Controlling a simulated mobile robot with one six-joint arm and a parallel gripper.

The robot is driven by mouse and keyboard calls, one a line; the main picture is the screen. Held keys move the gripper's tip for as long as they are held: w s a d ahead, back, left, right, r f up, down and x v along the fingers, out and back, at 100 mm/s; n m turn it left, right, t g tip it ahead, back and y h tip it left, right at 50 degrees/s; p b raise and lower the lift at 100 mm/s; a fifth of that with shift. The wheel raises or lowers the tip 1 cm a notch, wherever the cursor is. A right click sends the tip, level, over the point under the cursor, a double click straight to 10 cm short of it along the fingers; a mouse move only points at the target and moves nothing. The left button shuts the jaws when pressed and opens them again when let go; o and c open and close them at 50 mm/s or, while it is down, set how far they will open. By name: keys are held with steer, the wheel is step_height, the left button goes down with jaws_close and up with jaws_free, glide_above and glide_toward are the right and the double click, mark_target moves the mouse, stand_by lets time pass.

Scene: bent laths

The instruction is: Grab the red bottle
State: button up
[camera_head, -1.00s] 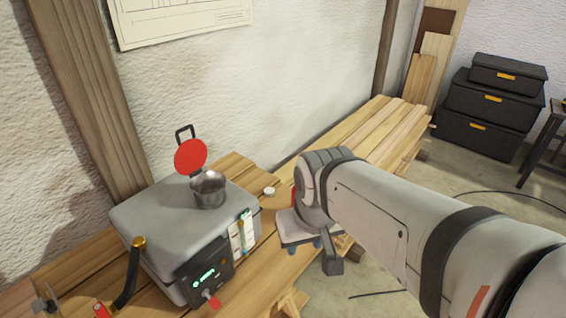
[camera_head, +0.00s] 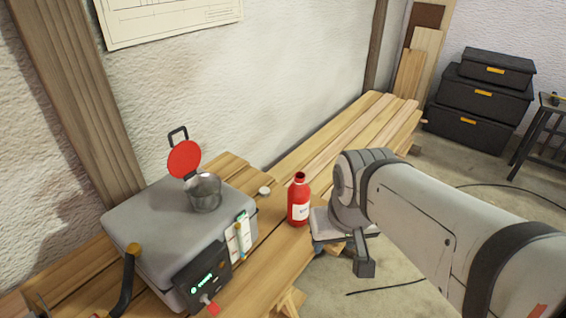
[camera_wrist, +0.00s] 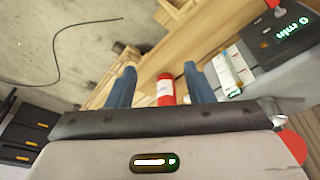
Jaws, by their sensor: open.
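The red bottle (camera_head: 299,201) with a white label stands upright on the wooden bench, right of the grey machine. Its mouth looks dark and open. In the wrist view the red bottle (camera_wrist: 165,90) appears between the two blue fingers of my gripper (camera_wrist: 161,88), in line with the gap; I cannot tell how far off it is. My gripper is open. In the head view the arm's end is just right of the bottle, with a visible gap, and the fingers (camera_head: 334,247) are mostly hidden under the wrist.
A grey machine (camera_head: 150,215) with a metal pot (camera_head: 204,192) and raised red lid (camera_head: 184,159) stands left of the bottle. A small pale disc (camera_head: 264,191) lies between them. Planks (camera_head: 350,135) lie behind. Black boxes (camera_head: 478,105) stand far right.

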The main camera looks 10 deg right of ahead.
mark_target(308, 202)
steer(key=shift+o, duration=0.3)
